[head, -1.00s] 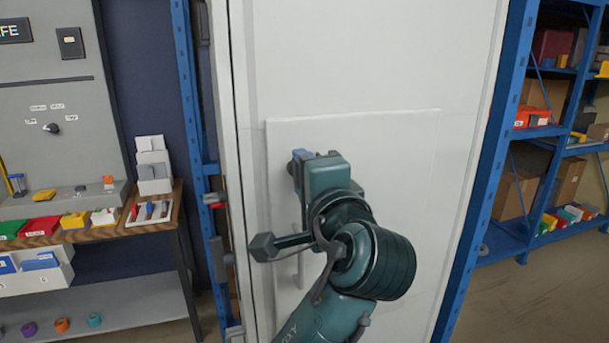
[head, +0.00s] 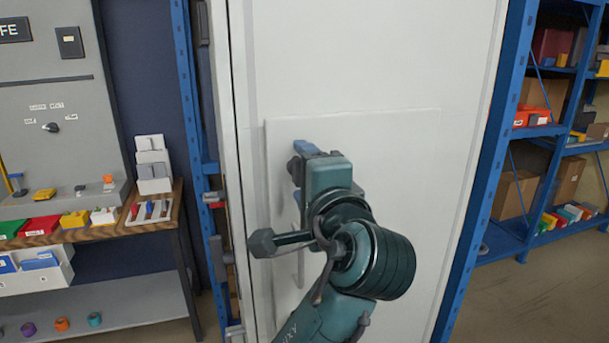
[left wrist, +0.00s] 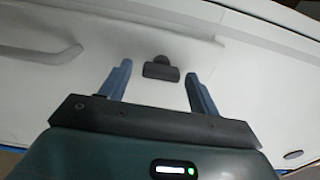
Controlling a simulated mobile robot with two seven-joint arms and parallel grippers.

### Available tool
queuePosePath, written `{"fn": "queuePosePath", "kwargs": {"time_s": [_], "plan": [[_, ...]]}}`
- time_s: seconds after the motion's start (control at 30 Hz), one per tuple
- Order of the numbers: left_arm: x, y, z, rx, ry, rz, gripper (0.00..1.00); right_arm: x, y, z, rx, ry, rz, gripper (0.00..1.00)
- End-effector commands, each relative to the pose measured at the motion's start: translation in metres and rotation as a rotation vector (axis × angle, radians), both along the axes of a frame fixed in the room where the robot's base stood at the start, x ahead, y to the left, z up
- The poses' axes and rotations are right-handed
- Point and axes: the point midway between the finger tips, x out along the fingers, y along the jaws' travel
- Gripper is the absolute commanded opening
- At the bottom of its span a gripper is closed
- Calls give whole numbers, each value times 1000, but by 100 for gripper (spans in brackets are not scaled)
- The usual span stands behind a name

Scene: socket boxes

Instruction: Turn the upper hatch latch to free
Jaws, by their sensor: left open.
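A dark grey T-shaped latch (left wrist: 161,69) shows in the left wrist view on the white hatch. Its crosspiece lies between the lines of my two blue fingers, and I see clear space on both sides of it. My left gripper (head: 299,160) is open at the upper left part of the hatch panel (head: 400,150) in the head view. The fingers also show well apart in the left wrist view (left wrist: 158,73). In the head view the latch is mostly hidden by the gripper. My right gripper is not in view.
A pale bar handle (left wrist: 40,53) stands on the hatch in the left wrist view. A blue shelf rack (head: 520,235) is on the right. A wooden bench (head: 110,232) with coloured bins and a grey panel (head: 60,100) are on the left.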

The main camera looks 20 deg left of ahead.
Motion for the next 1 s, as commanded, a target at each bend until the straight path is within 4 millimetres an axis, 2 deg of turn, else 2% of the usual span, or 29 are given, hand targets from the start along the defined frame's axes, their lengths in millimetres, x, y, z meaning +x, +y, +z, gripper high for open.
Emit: {"fn": "queuePosePath", "kwargs": {"time_s": [0.27, 0.37, 0.7, 0.83, 1.0], "plan": [[-5, -4, 0, 0, -1, -1, 62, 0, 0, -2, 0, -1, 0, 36], [-16, -12, -2, -3, -3, -3, 62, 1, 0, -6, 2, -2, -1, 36], [-75, -51, -2, -4, 0, -3, 62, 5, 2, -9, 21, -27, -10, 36], [-90, -61, -1, -2, 0, -3, 62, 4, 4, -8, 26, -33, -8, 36], [-99, -67, 0, -1, 0, 0, 62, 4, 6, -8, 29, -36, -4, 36]]}}
